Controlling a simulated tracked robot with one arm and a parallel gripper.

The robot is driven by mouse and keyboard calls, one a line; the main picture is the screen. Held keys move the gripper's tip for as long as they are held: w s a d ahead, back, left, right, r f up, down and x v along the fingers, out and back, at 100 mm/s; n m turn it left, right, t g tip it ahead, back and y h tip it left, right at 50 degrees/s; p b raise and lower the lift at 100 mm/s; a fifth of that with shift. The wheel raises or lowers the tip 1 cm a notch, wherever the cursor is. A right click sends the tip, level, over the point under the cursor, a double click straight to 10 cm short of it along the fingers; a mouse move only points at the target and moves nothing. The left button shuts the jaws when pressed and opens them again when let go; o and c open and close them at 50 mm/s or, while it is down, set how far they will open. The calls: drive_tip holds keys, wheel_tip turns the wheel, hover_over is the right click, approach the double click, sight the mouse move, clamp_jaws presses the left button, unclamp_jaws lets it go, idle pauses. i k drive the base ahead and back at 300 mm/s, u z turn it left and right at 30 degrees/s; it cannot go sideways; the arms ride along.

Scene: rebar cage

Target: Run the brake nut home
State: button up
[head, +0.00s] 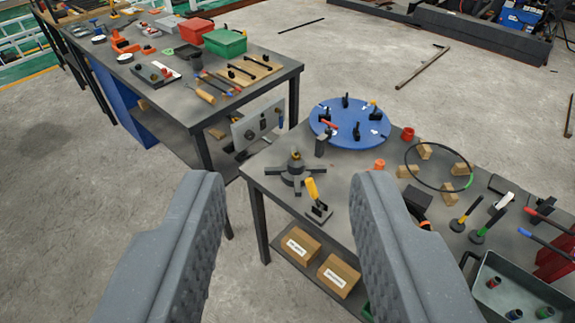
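My gripper (286,184) is open and empty, its two grey padded fingers wide apart in the foreground. Between and beyond the fingertips, a dark grey hub with several arms and an upright central post (295,160) stands on the near left corner of the right-hand table (262,172). It is apart from my fingers. I cannot tell for sure which part is the brake nut. A yellow-handled clamp (314,192) stands just right of the hub. A plate with round fittings (258,125) stands upright between the two tables.
A blue round disc (350,124) with several black clamps lies behind the hub. A black ring on wooden blocks (438,166), tools and a grey tray (520,290) are at right. Labelled boxes (297,245) sit on the lower shelf. Another cluttered table (285,68) stands at left.

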sight(296, 159)
drive_tip(key=z, duration=0.35)
drive_tip(key=k, duration=0.25)
drive_tip(key=u, duration=0.55)
drive_tip(key=i, duration=1.35)
drive_tip(key=z, duration=0.4)
